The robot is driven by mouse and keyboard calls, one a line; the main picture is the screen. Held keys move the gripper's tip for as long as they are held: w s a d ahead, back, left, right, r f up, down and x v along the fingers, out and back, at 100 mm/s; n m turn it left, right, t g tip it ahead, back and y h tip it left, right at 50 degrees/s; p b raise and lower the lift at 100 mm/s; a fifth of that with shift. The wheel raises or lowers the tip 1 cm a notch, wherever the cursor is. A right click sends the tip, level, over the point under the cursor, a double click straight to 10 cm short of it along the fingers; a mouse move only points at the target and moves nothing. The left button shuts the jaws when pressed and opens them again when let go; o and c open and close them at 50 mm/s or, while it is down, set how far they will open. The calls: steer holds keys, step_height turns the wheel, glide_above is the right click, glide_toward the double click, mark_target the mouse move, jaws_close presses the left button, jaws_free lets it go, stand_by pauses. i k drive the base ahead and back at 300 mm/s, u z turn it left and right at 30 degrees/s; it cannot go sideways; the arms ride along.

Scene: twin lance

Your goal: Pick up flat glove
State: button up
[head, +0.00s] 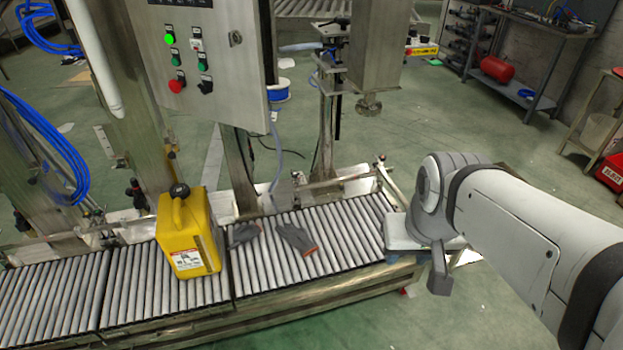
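Two grey gloves lie on the roller conveyor (345,243). The right glove (297,237) lies flat across the rollers, with an orange-red edge at its cuff. The left glove (243,234) lies just right of the yellow jug and looks more bunched; its exact shape is hard to tell. My gripper (440,273) hangs down at the end of my arm, by the conveyor's right end, well to the right of both gloves and apart from them. Its fingers show edge-on, so their opening is unclear.
A yellow jug (187,232) stands upright on the rollers, left of the gloves. A steel control cabinet (205,55) and posts rise behind the conveyor. A pale flat object (402,238) is at the conveyor's right end, partly behind my arm. The rollers right of the gloves are clear.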

mark_target(299, 239)
steer(key=u, duration=0.15)
steer(key=i, duration=0.9)
steer(key=z, duration=0.05)
